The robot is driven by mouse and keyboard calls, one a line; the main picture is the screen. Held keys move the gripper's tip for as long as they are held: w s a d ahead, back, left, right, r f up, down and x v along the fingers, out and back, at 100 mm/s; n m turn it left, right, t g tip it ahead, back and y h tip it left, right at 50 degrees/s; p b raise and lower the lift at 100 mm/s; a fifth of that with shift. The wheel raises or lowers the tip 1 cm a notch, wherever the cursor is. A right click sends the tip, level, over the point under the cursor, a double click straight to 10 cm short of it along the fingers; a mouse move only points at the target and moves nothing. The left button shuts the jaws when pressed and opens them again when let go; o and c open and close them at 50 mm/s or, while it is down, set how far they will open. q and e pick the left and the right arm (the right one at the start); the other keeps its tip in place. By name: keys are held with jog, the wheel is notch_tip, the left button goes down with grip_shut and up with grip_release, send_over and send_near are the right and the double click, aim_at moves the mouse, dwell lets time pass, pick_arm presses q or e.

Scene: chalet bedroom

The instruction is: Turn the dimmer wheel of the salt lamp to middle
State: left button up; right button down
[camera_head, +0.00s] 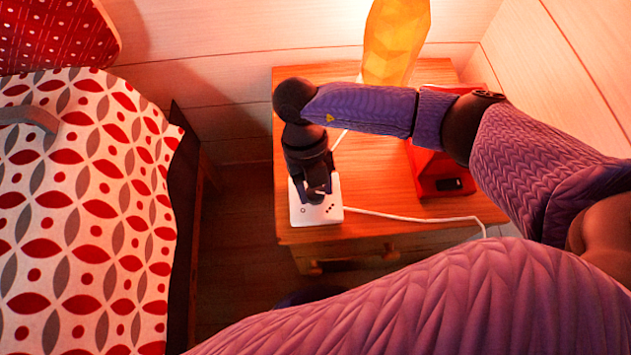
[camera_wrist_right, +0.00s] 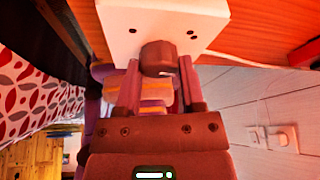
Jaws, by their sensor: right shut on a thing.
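The salt lamp (camera_head: 396,40) glows orange at the back of the wooden nightstand. My right gripper (camera_head: 317,194) reaches down onto the box and hides most of the wheel in the head view. In the right wrist view the brown dimmer wheel (camera_wrist_right: 158,57) sits between the fingertips, which are shut on it. A small pale mark shows at the wheel's lower edge. My left gripper is not in view.
A white cord (camera_head: 400,216) runs from the box across the nightstand (camera_head: 300,236). A red object (camera_head: 425,172) with a small dark item (camera_head: 449,184) lies under my forearm. The patterned bed (camera_head: 90,215) is at left. Wall sockets (camera_wrist_right: 275,137) show in the wrist view.

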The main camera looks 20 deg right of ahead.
jog(key=shift+n+h, duration=0.4)
jog(key=shift+n, duration=0.6)
jog(key=shift+n+h, duration=0.3)
jog(key=shift+n, duration=0.6)
jog(key=n+t+h, duration=0.1)
jog(key=n, duration=0.2)
jog(key=n+h+p, duration=0.1)
jog(key=n, duration=0.1)
jog(key=shift+a+n+t, duration=0.15)
jog(key=shift+n+t, duration=0.25)
jog(key=shift+n+p, duration=0.4)
jog(key=shift+n, duration=0.4)
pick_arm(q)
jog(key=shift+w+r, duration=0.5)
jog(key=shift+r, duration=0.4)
pick_arm(e)
jog(key=shift+n+t, duration=0.3)
jog(key=shift+n, duration=0.2)
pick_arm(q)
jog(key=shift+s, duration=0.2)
pick_arm(e)
jog(key=shift+c, duration=2.4)
grip_release()
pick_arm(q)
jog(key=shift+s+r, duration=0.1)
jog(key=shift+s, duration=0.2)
pick_arm(e)
jog(key=shift+o, duration=1.4)
